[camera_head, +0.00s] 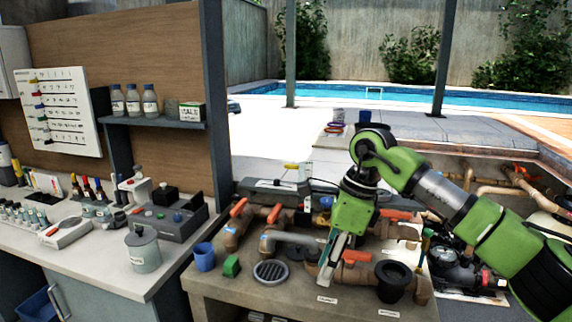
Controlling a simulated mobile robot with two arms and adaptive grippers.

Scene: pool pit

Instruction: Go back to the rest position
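My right arm comes in from the right, green and grey. Its gripper (332,262) points down over the workbench (235,297), among the pipes and valves near the middle. The silvery fingers are seen edge-on and lie close together in the picture, so I cannot tell whether they are open or shut. I see no object clearly held between them. Whether the fingertips touch the pipe fittings behind them is unclear. My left gripper is not in view.
Brown pipes with orange-handled valves (239,208) crowd the bench. A counter (95,262) with a lidded pot (143,249) is left.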

